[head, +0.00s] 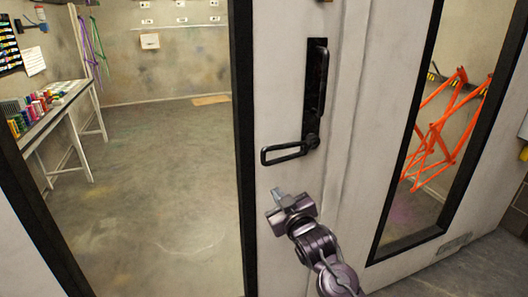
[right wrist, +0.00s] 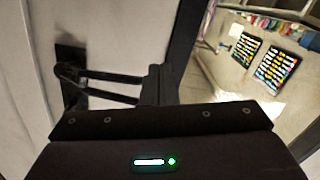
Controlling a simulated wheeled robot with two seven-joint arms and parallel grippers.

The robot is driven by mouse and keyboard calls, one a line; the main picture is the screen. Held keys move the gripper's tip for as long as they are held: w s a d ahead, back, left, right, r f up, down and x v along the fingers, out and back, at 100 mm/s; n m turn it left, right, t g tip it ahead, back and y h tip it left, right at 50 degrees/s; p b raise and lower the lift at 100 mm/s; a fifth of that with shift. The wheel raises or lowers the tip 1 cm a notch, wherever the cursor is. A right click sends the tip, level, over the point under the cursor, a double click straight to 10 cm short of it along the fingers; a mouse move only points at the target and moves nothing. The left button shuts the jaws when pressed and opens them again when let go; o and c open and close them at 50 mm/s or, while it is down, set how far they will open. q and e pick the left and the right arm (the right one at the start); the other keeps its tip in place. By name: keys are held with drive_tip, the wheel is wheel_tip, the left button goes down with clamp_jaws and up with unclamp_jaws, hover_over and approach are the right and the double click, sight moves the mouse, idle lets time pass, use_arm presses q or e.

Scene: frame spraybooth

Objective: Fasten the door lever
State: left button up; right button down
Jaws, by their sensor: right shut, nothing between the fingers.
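The door lever (head: 285,153) is a black open loop on a black plate (head: 317,75) on the pale door (head: 350,110). It points left, roughly level, from its pivot at the plate's lower end. My right gripper (head: 279,195) is below the lever, shut and empty, apart from it in the head view. In the right wrist view the lever (right wrist: 102,78) reaches toward my dark shut fingers (right wrist: 158,84); I cannot tell from that view how close they are. My left gripper is in neither view.
A tall window (head: 440,205) in the door shows an orange frame (head: 443,130). A black upright edge (head: 243,150) stands left of the lever. Beyond it are a clear grey floor (head: 160,190) and a bench (head: 62,108) with coloured cans.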

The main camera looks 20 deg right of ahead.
drive_tip(key=s+a+r+t+y, duration=0.1)
drive_tip(key=s+r+t, duration=0.1)
drive_tip(key=r, duration=1.1)
drive_tip(key=shift+s+a+r+n+p, duration=0.25)
drive_tip(key=shift+s+a+n+p, duration=0.15)
drive_tip(key=shift+s, duration=0.1)
drive_tip(key=r+p, duration=0.2)
drive_tip(key=p, duration=0.2)
hover_over(266, 148)
drive_tip(key=a, duration=0.2)
drive_tip(key=f, duration=0.1)
drive_tip(key=s+d+f+p, duration=0.1)
drive_tip(key=f, duration=0.2)
drive_tip(key=shift+s+d+f, duration=0.1)
drive_tip(key=shift+s+d, duration=0.2)
drive_tip(key=shift+s, duration=0.05)
drive_tip(key=shift+f, duration=0.1)
